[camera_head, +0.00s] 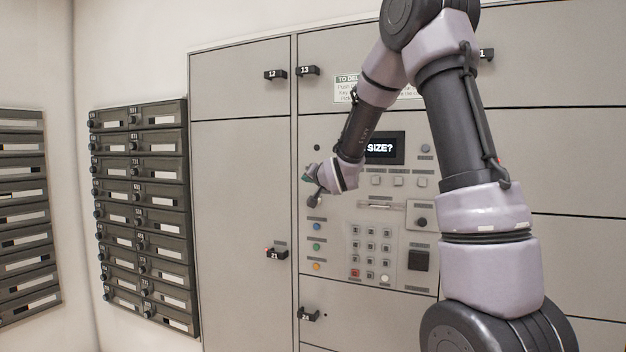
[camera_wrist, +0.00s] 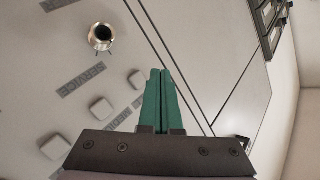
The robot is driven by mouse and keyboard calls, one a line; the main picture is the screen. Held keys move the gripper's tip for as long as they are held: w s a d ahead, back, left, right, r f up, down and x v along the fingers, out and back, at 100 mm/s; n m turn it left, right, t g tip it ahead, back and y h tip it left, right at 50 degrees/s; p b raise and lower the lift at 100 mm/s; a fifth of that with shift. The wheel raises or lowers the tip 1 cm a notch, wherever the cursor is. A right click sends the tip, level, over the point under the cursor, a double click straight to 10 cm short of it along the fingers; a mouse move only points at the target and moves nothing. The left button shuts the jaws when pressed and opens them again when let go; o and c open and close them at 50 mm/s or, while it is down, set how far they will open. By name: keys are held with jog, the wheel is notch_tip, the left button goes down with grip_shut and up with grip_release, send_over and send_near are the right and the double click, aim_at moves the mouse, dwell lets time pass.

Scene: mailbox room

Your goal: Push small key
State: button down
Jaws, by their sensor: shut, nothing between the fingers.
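The panel's display (camera_head: 384,148) shows "SIZE?", with its left part hidden behind my arm. Below it is a row of pale square keys (camera_head: 398,181); their labels are too small to read, so I cannot tell which is the small key. My gripper (camera_head: 306,178) is shut and empty, its teal fingers at the left end of this row in the head view. In the wrist view, the fingertips (camera_wrist: 160,71) are together, just right of the nearest pale key (camera_wrist: 137,79). More pale keys (camera_wrist: 102,108) run down to the lower left. I cannot tell whether the fingers touch the panel.
A round metal lock (camera_wrist: 102,36) stands out of the panel beside a "SERVICE" label (camera_wrist: 80,80). Below the key row are a number keypad (camera_head: 370,252) and coloured buttons (camera_head: 317,246). Locker handles (camera_head: 276,254) protrude nearby. Dark mailboxes (camera_head: 145,215) hang at left.

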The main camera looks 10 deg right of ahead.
jog(key=shift+w+d, duration=0.8)
jog(key=shift+w, duration=0.3)
dwell(1.3)
jog(key=shift+w+d, duration=0.2)
jog(key=shift+w, duration=0.15)
jog(key=shift+w+d, duration=0.25)
jog(key=shift+w, duration=0.05)
dwell(0.6)
dwell(0.3)
jog(key=shift+s+a, duration=0.5)
jog(key=shift+s, duration=0.15)
jog(key=s+a, duration=0.1)
jog(key=s, duration=0.1)
jog(key=s+a, duration=0.2)
dwell(0.4)
